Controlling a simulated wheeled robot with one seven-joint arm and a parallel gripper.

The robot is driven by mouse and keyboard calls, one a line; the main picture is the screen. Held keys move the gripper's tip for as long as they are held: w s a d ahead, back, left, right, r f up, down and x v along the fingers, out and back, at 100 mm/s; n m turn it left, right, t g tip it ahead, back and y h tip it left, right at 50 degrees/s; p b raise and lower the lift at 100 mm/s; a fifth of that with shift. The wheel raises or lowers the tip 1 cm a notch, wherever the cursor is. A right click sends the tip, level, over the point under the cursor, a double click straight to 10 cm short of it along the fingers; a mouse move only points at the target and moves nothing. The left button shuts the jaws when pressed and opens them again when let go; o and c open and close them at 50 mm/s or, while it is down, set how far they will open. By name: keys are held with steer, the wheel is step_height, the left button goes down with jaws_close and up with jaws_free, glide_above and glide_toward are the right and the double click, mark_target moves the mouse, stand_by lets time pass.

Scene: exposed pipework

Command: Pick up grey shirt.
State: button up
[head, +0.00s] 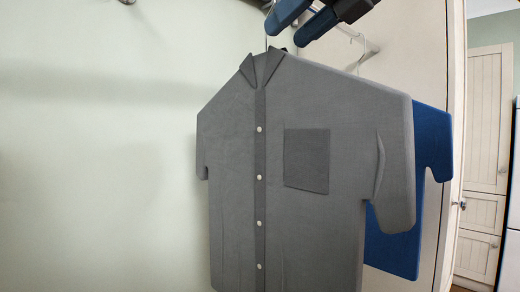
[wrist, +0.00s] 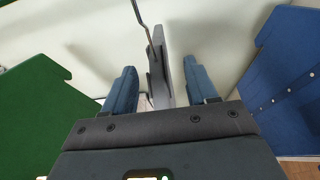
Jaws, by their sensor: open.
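The grey shirt (head: 230,170) hangs upright in the middle of the head view, with a buttoned front, a collar and a chest pocket. Its thin wire hook rises from the collar. My gripper (head: 285,33) is open at the top of the head view, by the hook and just above the collar. In the wrist view, the grey shirt (wrist: 163,72) shows nearly edge-on between the two blue fingers of my gripper (wrist: 160,68), with a gap on each side. The hook (wrist: 142,18) runs up from it.
A blue shirt (head: 433,150) hangs behind the grey one on the right; it also shows in the wrist view (wrist: 285,85). A green garment (wrist: 35,110) hangs at the left of the wrist view. A pale wall (head: 90,150) stands left, cream cupboard doors (head: 485,150) far right.

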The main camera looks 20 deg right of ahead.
steer(key=p+x, duration=0.1)
steer(key=x, duration=0.3)
steer(key=shift+w+a+p, duration=0.1)
steer(key=shift+a+p, duration=0.3)
steer(key=shift+w+a+f, duration=0.1)
steer(key=shift+w+f, duration=0.25)
steer(key=shift+w, duration=0.15)
steer(key=shift+c, duration=0.3)
jaws_close()
steer(key=shift+r, duration=0.1)
